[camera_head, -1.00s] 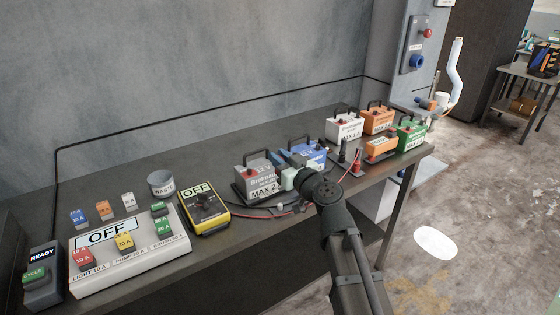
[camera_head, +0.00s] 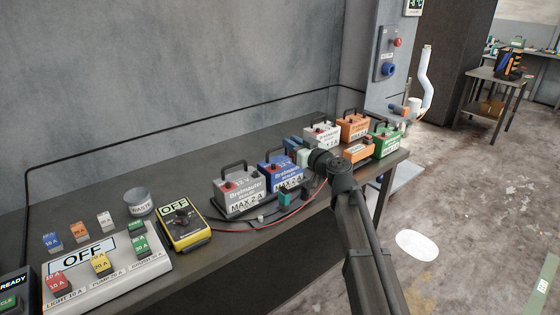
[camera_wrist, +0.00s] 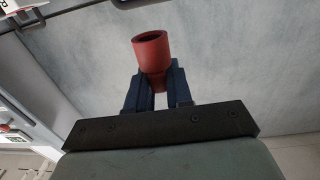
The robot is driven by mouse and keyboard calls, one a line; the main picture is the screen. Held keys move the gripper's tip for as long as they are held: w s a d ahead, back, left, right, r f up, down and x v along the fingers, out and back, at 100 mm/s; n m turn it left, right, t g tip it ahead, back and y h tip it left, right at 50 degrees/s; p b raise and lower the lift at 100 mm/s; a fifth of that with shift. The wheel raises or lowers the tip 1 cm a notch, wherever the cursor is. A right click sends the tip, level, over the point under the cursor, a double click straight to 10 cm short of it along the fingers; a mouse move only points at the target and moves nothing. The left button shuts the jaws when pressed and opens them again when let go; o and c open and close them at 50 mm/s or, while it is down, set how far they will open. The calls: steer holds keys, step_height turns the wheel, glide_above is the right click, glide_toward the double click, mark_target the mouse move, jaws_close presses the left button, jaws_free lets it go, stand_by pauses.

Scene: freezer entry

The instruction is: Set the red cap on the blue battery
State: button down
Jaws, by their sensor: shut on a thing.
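The red cap (camera_wrist: 152,58) is a hollow, tapered tube with its open end facing away from my wrist. My gripper (camera_wrist: 156,78) is shut on it, with one dark blue finger on each side. In the head view, my gripper (camera_head: 293,145) is above the bench, just right of the blue battery and in front of the white one. The cap cannot be made out there. The blue battery (camera_head: 283,174) stands upright with a black handle and a "MAX 2 A" label. My gripper is apart from its top.
A grey battery (camera_head: 238,190) stands left of the blue one; white (camera_head: 321,135), orange (camera_head: 354,128) and green (camera_head: 388,141) ones stand right. A small orange box (camera_head: 358,153) sits in front. A yellow meter (camera_head: 183,222) and red and black wires lie left.

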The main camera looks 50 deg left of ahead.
steer(key=a+r+n+g, duration=0.1)
steer(key=a+n+g, duration=0.2)
steer(key=a+g, duration=0.3)
steer(key=shift+s+d+r+n+g+h, duration=0.1)
steer(key=shift+s+d+n+g+h, duration=0.15)
steer(key=shift+s+n+g+h, duration=0.55)
steer(key=shift+s+d+n+g+h, duration=0.2)
steer(key=shift+s+n+g+h, duration=0.2)
steer(key=shift+s+n+g, duration=0.75)
steer(key=shift+s, duration=0.1)
steer(key=shift+f, duration=2)
steer(key=shift+f, duration=0.4)
steer(key=shift+r, duration=0.25)
steer(key=shift+f, duration=0.45)
stand_by(0.7)
steer(key=shift+r, duration=0.45)
stand_by(1.1)
